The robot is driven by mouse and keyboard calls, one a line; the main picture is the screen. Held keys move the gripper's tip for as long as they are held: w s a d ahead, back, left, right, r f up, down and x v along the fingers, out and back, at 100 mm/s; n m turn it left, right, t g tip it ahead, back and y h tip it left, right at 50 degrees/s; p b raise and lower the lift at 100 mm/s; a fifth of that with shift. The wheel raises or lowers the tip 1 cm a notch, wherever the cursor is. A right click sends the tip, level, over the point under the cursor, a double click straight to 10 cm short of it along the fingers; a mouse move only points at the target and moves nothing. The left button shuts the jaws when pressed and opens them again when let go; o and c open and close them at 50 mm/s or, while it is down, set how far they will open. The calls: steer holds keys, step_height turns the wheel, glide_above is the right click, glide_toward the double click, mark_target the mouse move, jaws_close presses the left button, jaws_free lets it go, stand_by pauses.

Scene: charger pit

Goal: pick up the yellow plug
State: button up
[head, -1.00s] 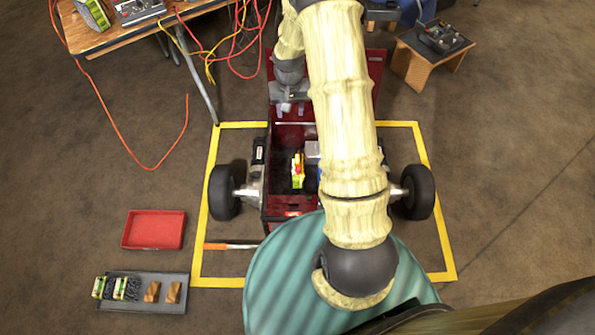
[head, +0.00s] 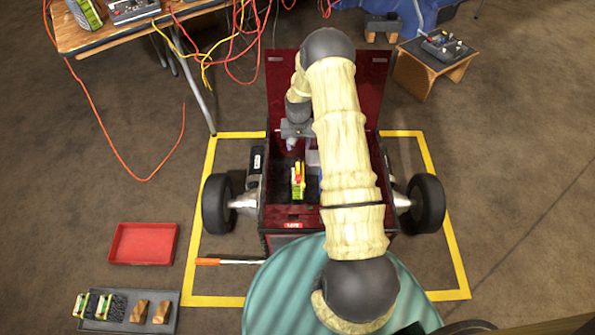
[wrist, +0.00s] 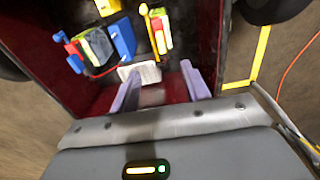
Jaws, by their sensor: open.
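A yellow plug (head: 299,168) appears as a small yellow piece, with red beside it, at a green-and-yellow block inside the open red box (head: 292,218). In the wrist view the yellow piece (wrist: 160,42) shows near top centre, on the side of the block. My gripper (head: 291,147) is over the far part of the box, beyond the plug in the head view. In the wrist view the two lavender fingers of my gripper (wrist: 160,70) are apart, with the plug ahead of them, not between them. A white block (wrist: 141,72) shows near the fingertips.
Another block with red and blue ends (wrist: 94,46), a blue piece (wrist: 121,38) and a yellow piece (wrist: 107,6) lie in the box. Box walls surround them. A red tray (head: 143,243) and a grey tray (head: 175,297) lie on the floor at left.

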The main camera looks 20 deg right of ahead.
mark_target(298, 166)
step_height(298, 166, down, 10)
steer(key=b, duration=0.2)
steer(key=shift+f+b, duration=0.2)
steer(key=shift+b, duration=0.2)
step_height(298, 166, down, 5)
steer(key=shift+w+a+f+b, duration=0.1)
steer(key=shift+a+b, duration=0.05)
steer(key=shift+b, duration=1.1)
steer(key=shift+d, duration=0.2)
steer(key=shift+a, duration=0.1)
jaws_close()
step_height(298, 166, up, 10)
steer(key=p, duration=0.3)
steer(key=shift+p, duration=0.3)
